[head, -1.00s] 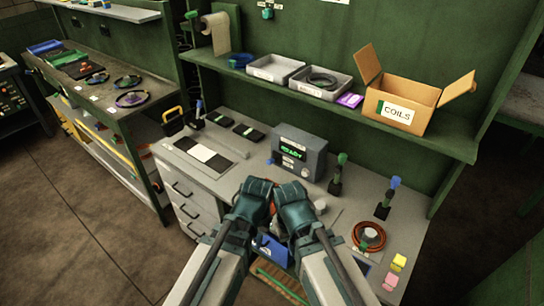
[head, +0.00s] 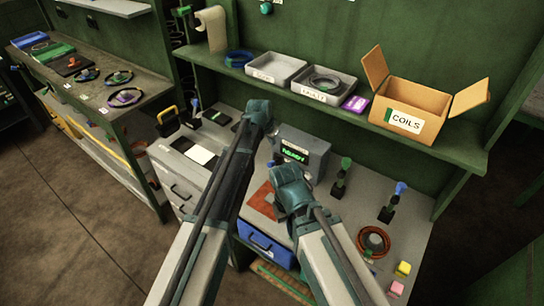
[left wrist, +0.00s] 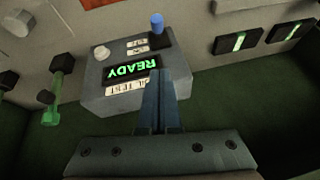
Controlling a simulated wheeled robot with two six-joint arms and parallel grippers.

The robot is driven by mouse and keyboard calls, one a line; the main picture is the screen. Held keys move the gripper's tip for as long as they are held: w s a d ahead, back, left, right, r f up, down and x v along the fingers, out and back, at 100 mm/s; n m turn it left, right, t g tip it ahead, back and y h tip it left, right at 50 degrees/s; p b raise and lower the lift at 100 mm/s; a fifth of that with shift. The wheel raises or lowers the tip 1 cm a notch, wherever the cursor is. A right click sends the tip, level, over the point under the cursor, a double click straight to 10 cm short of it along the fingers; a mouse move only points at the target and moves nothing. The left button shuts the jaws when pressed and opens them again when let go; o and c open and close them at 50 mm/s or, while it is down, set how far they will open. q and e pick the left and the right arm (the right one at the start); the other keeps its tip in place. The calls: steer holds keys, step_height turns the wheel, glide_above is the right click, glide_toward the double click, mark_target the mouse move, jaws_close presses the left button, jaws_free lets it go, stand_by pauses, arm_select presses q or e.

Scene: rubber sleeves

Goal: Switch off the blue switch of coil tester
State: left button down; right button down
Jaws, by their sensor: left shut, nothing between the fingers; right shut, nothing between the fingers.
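The coil tester (head: 309,152) is a grey box on the bench with a lit green READY display. In the left wrist view, the tester (left wrist: 112,97) appears upside down, with its blue switch (left wrist: 157,25) standing on a dark base at one corner and a pale round knob (left wrist: 101,53) at another. My left gripper (head: 270,129) is shut and empty over the tester's left side, and hides the switch in the head view. Its closed fingers (left wrist: 162,80) overlap the tester's face, apart from the switch in the picture. My right gripper (head: 280,172) is shut and empty in front of the tester.
Green and blue-topped upright tools (head: 342,176) stand to the right of the tester, near a red-brown coil (head: 373,240). A shelf above holds grey trays (head: 322,86) and a COILS box (head: 410,103). A blue drawer (head: 265,246) sits below.

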arm_select(q)
steer(key=shift+f, duration=0.1)
steer(key=b, duration=0.9)
glide_above(272, 163)
steer(key=d, duration=0.2)
steer(key=f, duration=0.9)
steer(key=shift+w+a+f, duration=0.1)
steer(key=shift+w+a, duration=0.15)
steer(key=shift+w, duration=0.15)
steer(key=f+b, duration=0.2)
steer(key=shift+s+a+f+b, duration=0.1)
steer(key=shift+s+a+b, duration=0.1)
steer(key=shift+a+b, duration=0.15)
steer(key=shift+s+a+f+b, duration=0.2)
steer(key=shift+a+f+b, duration=0.1)
steer(key=shift+f+b, duration=0.3)
